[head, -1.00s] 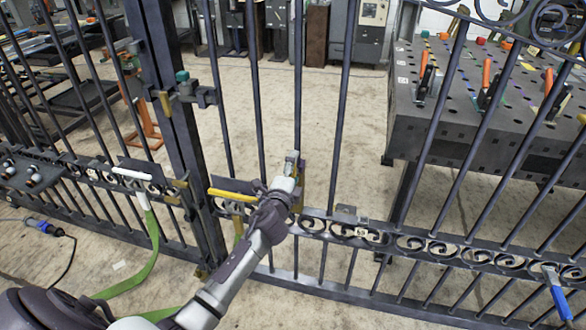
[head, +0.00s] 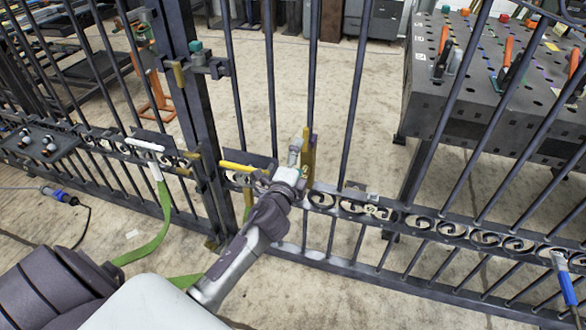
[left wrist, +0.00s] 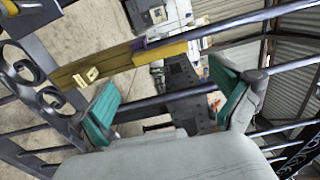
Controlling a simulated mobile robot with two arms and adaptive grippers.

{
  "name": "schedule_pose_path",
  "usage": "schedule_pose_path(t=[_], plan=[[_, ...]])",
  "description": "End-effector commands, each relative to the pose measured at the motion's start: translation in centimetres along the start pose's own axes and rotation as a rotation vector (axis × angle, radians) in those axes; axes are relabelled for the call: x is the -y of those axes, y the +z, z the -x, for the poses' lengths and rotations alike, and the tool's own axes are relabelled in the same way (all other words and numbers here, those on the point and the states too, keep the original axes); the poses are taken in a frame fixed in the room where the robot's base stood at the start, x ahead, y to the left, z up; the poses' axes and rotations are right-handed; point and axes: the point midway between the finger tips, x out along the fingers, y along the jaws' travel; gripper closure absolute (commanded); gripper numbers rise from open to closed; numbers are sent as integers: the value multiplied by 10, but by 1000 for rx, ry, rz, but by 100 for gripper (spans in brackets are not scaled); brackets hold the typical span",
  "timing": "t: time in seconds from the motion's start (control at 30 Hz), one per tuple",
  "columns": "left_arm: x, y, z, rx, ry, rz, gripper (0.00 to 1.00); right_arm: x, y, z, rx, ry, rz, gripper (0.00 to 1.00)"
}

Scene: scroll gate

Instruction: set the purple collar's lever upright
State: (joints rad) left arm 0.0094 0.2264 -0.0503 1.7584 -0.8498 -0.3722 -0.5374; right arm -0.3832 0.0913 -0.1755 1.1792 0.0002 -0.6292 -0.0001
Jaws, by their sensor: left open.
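My left gripper (head: 294,155) is beside an upright brass-yellow strip (head: 308,158) on the gate, just above the scroll band. In the left wrist view the left gripper (left wrist: 172,100) has its teal-padded fingers spread wide, with nothing held between them. The brass strip (left wrist: 118,64) crosses the upper left there, above the fingers, with a small pale yellow fitting (left wrist: 87,77). A small purple patch (left wrist: 139,45), perhaps part of the purple collar, shows at the strip's edge. The collar's lever cannot be told apart clearly. My right gripper is in neither view.
The gate's dark bars (head: 357,95) stand close around the gripper. A yellow handle (head: 243,168) lies left of it, a white handle (head: 145,145) with a green strap (head: 155,235) further left. A drilled worktable (head: 480,100) stands behind, a blue handle (head: 567,287) at right.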

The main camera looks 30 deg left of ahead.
Motion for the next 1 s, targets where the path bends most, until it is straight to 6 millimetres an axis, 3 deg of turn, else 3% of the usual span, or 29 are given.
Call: schedule_pose_path(t=[0.1,0.3,1.0], plan=[[-1,0,26,0,3,2,0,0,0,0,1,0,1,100],[0,0,51,1,1,0,0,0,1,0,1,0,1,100],[-7,0,57,1,15,11,0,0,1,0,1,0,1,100]])
